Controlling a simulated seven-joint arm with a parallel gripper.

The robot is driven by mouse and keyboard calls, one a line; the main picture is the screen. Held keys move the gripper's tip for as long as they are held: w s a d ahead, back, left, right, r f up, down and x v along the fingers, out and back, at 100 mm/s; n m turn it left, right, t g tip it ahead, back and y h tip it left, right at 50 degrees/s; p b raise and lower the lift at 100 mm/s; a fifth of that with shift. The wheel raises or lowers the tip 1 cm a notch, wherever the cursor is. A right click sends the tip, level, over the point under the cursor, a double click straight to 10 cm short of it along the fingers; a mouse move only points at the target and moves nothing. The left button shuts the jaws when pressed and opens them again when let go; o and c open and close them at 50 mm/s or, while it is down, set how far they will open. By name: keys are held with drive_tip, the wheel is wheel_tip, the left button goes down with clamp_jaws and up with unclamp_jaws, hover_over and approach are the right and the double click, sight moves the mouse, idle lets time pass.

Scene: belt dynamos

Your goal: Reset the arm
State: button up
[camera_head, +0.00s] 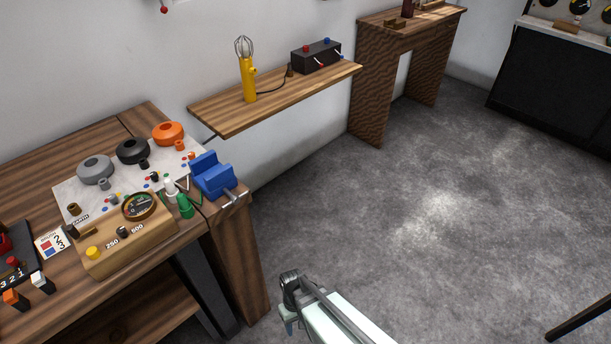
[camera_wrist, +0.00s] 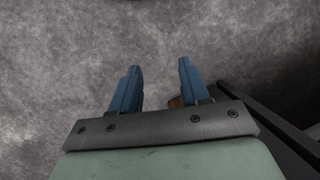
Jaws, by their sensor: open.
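My gripper (camera_wrist: 158,82) shows in the wrist view with its two blue fingers spread apart and nothing between them. Below it is bare grey floor. In the head view my arm, pale and grey, reaches in at the bottom centre, in front of the workbench's right end. The gripper's fingers are mostly hidden there behind the arm. The workbench (camera_head: 75,155) at the left is brown wood. A small brown patch and a dark bar show beside the right finger in the wrist view; I cannot tell what they are.
The bench holds a wooden meter box (camera_head: 128,240), a blue vise (camera_head: 212,176) and grey, black and orange round parts. A wall shelf (camera_head: 275,97) carries a yellow whisk-topped tool (camera_head: 248,80) and a black box (camera_head: 316,56).

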drive_tip(key=s+d+f+m+g, duration=0.1)
drive_tip(key=s+d+m, duration=0.2)
drive_tip(key=s+d, duration=0.3)
drive_tip(key=s+d+f+m+g, duration=0.2)
drive_tip(key=s+d, duration=0.5)
drive_tip(key=d, duration=0.7)
drive_tip(key=shift+m+y, duration=0.3)
drive_tip(key=shift+m, duration=0.1)
drive_tip(key=shift+d, duration=0.1)
idle(1.3)
